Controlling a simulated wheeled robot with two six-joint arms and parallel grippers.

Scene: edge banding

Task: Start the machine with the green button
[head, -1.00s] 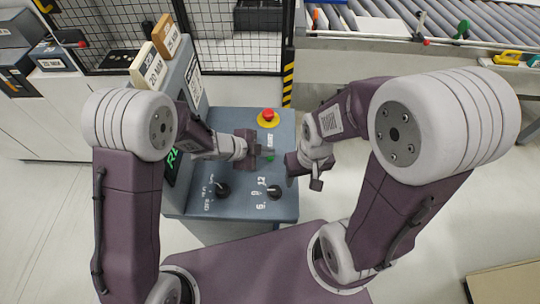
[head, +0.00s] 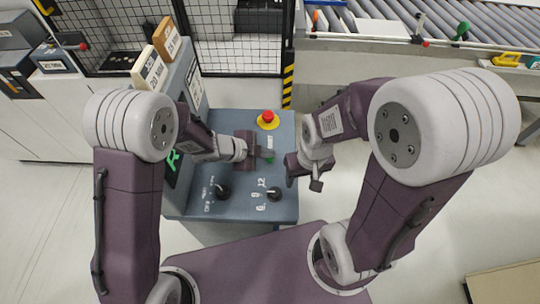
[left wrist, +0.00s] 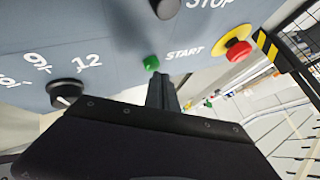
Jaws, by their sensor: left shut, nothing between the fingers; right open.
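The green button (head: 269,159) is on the blue-grey console (head: 240,207), partly hidden by my left gripper in the head view. In the left wrist view the green button (left wrist: 151,62) shows beside the white START label (left wrist: 185,53). My left gripper (head: 265,152) is shut and empty, close over the button. Its fingertips (left wrist: 160,80) show just below the button in the left wrist view; I cannot tell whether they touch it. My right gripper (head: 304,177) is open and empty, off the console's right edge.
A red emergency stop on a yellow base (head: 268,119) is at the console's back. A black STOP button (left wrist: 165,8) is near START. Black knobs (head: 222,191) (head: 274,194) are at the front. A roller conveyor (head: 470,25) stands back right.

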